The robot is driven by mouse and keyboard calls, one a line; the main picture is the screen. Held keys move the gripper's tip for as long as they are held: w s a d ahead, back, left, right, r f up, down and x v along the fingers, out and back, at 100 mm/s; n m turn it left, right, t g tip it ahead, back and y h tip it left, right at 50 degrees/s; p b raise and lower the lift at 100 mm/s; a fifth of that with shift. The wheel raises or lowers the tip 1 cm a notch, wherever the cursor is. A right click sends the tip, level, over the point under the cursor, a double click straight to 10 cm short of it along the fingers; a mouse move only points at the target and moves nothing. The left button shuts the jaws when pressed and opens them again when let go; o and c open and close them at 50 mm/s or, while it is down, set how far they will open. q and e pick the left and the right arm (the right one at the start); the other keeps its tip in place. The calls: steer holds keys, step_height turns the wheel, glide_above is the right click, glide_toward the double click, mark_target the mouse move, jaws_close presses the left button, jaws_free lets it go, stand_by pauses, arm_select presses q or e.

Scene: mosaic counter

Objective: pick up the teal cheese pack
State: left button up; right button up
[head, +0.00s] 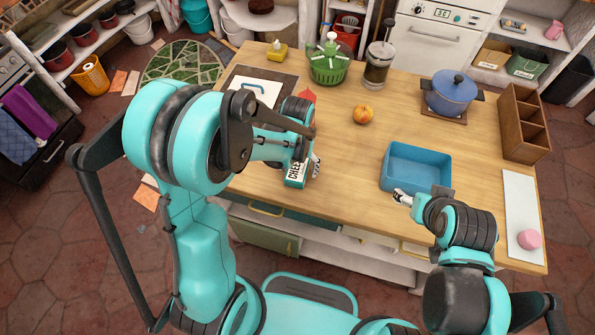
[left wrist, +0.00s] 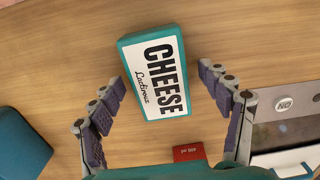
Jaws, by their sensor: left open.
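The teal cheese pack (head: 296,179), with a white label reading CHEESE, is on the wooden counter near its front edge, partly hidden by my left arm in the head view. In the left wrist view the cheese pack (left wrist: 155,75) shows whole, slightly tilted in the picture. My left gripper (head: 303,163) is above it. Its open fingers (left wrist: 161,80) show on either side of the pack's lower part, with gaps to both sides. My right gripper (head: 420,195) is by the front of the blue tray; its jaw opening is unclear.
The blue tray (head: 417,151) is right of the pack. A red box (left wrist: 190,153) lies close to the pack. An orange fruit (head: 363,114), green spinner (head: 329,66), French press (head: 378,66), blue pot (head: 452,93) and wooden organizer (head: 524,125) stand farther back. Bare wood lies between pack and tray.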

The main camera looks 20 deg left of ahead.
arm_select(q)
steer(key=c, duration=1.5)
steer(key=shift+o, duration=0.2)
